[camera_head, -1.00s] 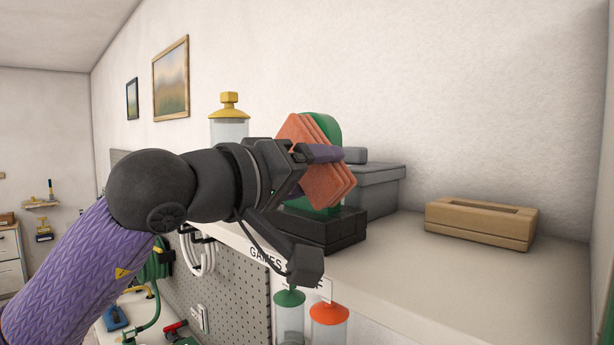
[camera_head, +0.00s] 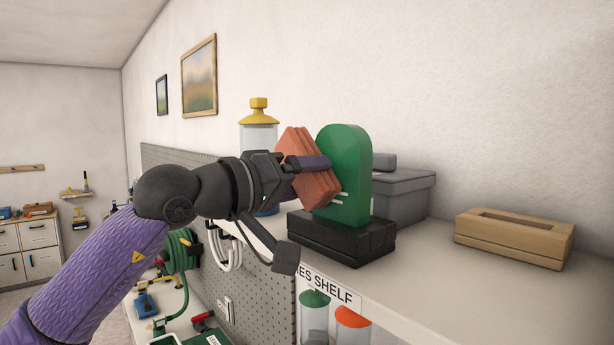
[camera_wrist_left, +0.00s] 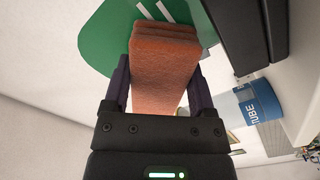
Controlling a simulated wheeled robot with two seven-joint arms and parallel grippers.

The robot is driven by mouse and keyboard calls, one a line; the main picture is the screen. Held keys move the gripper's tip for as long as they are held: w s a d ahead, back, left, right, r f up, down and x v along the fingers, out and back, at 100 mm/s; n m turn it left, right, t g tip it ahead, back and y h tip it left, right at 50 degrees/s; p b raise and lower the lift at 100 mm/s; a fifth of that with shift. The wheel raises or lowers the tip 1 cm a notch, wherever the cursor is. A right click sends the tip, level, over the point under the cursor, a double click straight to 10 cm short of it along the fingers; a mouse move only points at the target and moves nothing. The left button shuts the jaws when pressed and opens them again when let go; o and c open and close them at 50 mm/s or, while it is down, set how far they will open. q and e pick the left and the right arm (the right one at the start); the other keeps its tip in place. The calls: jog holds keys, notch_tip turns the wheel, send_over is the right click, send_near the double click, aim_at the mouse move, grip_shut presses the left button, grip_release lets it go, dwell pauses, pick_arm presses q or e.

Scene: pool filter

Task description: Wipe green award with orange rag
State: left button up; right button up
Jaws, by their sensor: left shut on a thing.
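The green award (camera_head: 351,175), a rounded upright slab with white marks on a black base (camera_head: 343,238), stands on the white shelf. The orange rag (camera_head: 307,172), a folded stack of layers, is held at the award's left side. My left gripper (camera_head: 312,166) is shut on the rag. In the left wrist view the rag (camera_wrist_left: 163,72) sits between the fingers of the gripper (camera_wrist_left: 160,92), its far end against or just in front of the green award (camera_wrist_left: 112,38). I cannot tell whether they touch. My right gripper is not in view.
A grey box (camera_head: 405,196) stands behind the award, and a tan box (camera_head: 513,238) lies to the right. A yellow-topped canister (camera_head: 258,125) stands left of the award. The shelf front (camera_head: 440,290) is clear. Jars hang below the shelf.

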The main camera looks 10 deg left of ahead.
pick_arm(q)
jog(key=shift+s+a+f+b, duration=0.1)
jog(key=shift+s+a+b, duration=0.15)
jog(key=shift+b, duration=0.05)
jog(key=b+v, duration=0.3)
jog(key=v, duration=0.4)
jog(key=shift+s+a, duration=0.1)
